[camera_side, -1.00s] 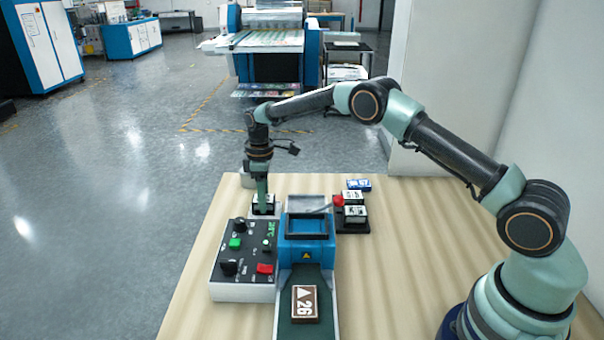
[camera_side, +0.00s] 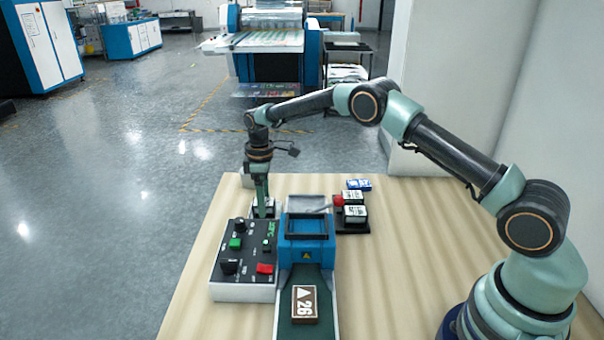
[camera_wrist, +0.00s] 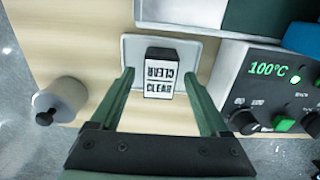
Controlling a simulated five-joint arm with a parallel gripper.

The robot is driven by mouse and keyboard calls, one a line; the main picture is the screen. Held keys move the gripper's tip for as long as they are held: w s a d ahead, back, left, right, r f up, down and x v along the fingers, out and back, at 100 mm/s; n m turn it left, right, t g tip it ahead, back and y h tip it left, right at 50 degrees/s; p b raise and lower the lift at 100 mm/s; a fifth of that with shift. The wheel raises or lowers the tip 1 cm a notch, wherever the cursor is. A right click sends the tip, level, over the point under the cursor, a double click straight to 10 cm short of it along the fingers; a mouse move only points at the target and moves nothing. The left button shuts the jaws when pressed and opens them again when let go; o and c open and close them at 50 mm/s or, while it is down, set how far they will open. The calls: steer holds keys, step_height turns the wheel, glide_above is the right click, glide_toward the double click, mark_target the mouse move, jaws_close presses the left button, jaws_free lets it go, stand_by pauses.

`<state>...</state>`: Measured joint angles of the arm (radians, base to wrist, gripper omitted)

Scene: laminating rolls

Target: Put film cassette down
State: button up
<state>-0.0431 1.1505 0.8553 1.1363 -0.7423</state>
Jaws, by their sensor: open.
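The film cassette (camera_wrist: 158,72), a black block with white CLEAR labels, rests on a pale grey plate (camera_wrist: 192,46) in the wrist view. My gripper (camera_wrist: 159,76) is open, with one finger on each side of the cassette; I cannot tell whether either finger touches it. In the side view my gripper (camera_side: 262,208) is low behind the control box, and the cassette is mostly hidden there.
The control box (camera_side: 243,262) and blue laminator (camera_side: 306,250) stand close by. A brown block marked 26 (camera_side: 305,304) lies on the laminator's dark bed. A black rack (camera_side: 352,226) holds white cassettes; a blue block (camera_side: 358,184) lies behind. A grey cylinder (camera_wrist: 62,98) stands left.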

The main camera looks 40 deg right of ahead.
steer(key=s+r+m+t, duration=0.1)
steer(key=s+r, duration=0.1)
steer(key=r, duration=0.8)
steer(key=s+r+m, duration=0.1)
steer(key=s+r, duration=0.1)
steer(key=r, duration=0.7)
steer(key=s+d+r+m+t, duration=0.2)
steer(key=s+r, duration=0.4)
steer(key=s, duration=0.2)
steer(key=s+f+m+t, duration=0.2)
steer(key=s+m, duration=0.3)
steer(key=s, duration=1.1)
steer(key=shift+s+d+f+t, duration=0.2)
steer(key=shift+d+f+t, duration=0.1)
steer(key=shift+f, duration=0.15)
